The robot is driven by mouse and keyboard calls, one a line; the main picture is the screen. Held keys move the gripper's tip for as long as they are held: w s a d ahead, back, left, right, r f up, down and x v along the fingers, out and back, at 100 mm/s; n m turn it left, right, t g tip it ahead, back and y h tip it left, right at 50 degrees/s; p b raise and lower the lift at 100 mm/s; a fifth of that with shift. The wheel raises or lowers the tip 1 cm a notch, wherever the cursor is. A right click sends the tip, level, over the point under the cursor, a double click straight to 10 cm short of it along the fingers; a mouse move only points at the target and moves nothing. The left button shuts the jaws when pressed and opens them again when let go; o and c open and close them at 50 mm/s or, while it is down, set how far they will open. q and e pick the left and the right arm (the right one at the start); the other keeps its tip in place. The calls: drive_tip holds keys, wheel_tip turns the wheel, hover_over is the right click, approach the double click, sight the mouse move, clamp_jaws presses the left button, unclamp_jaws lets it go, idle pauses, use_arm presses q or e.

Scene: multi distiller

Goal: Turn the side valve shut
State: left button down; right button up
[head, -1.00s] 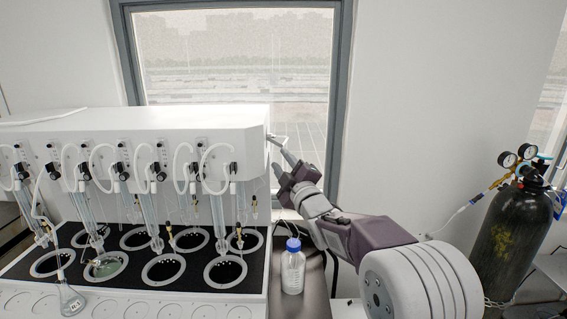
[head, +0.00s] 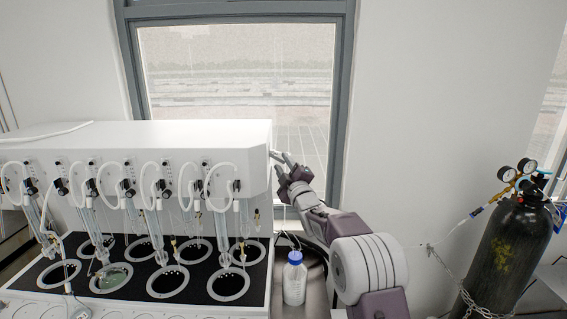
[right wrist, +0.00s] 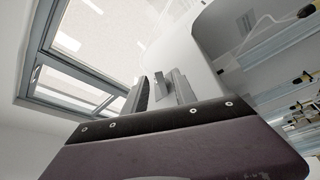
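The distiller (head: 130,140) is a long white housing at the left of the head view. Its right end face is beside my right gripper (head: 281,158). The gripper's pale fingertips are close to the upper part of that face, where the side valve is hard to tell apart from them. In the right wrist view the gripper (right wrist: 161,88) shows two fingers with a gap between them. The white housing (right wrist: 215,45) is beyond them, with a small grey bar (right wrist: 245,22) on it. Whether the fingers touch the valve cannot be told. My left gripper is not in view.
Black-bottomed heating wells with glass tubes line the distiller's front. A dark gas cylinder (head: 510,245) with gauges stands at the right. A window (head: 235,85) is behind.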

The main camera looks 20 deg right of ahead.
drive_tip(key=shift+c, duration=0.3)
drive_tip(key=shift+a, duration=0.1)
clamp_jaws()
drive_tip(key=shift+f+b, duration=0.15)
drive_tip(key=shift+b, duration=0.15)
drive_tip(key=m+h+b, duration=0.1)
drive_tip(key=m+b, duration=0.1)
drive_tip(key=b, duration=0.1)
drive_tip(key=a+m+t+h+b, duration=0.1)
drive_tip(key=m+b, duration=0.1)
drive_tip(key=b, duration=0.1)
drive_tip(key=f+m+h+b, duration=0.1)
drive_tip(key=m+b, duration=0.2)
drive_tip(key=shift+w+a+f+t+b, duration=0.1)
drive_tip(key=shift+w+a+t+b, duration=0.1)
drive_tip(key=shift+t+b, duration=0.1)
drive_tip(key=shift+o, duration=0.3)
unclamp_jaws()
drive_tip(key=shift+d, duration=0.1)
